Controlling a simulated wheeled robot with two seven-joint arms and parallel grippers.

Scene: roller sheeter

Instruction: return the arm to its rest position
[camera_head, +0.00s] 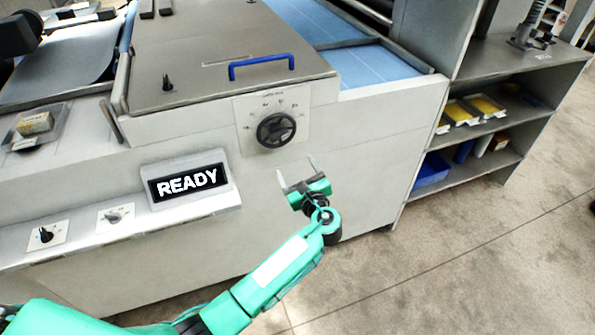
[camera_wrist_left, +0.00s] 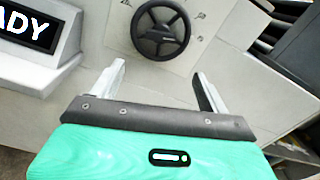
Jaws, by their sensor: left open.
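My left gripper (camera_head: 297,173) is open and empty in front of the machine's light front panel, below and a little right of the black round dial (camera_head: 276,130). My green left arm reaches up to it from the lower left. In the left wrist view the two fingers (camera_wrist_left: 160,88) stand wide apart with nothing between them. The dial (camera_wrist_left: 160,30) shows beyond the fingertips, apart from them. My right gripper is in neither view.
The READY display (camera_head: 187,182) juts from the panel left of the gripper. Small knobs (camera_head: 113,216) sit on the ledge further left. A cover with a blue handle (camera_head: 262,66) is above the dial. Grey shelves (camera_head: 505,125) stand at right. Floor (camera_head: 470,260) is clear at lower right.

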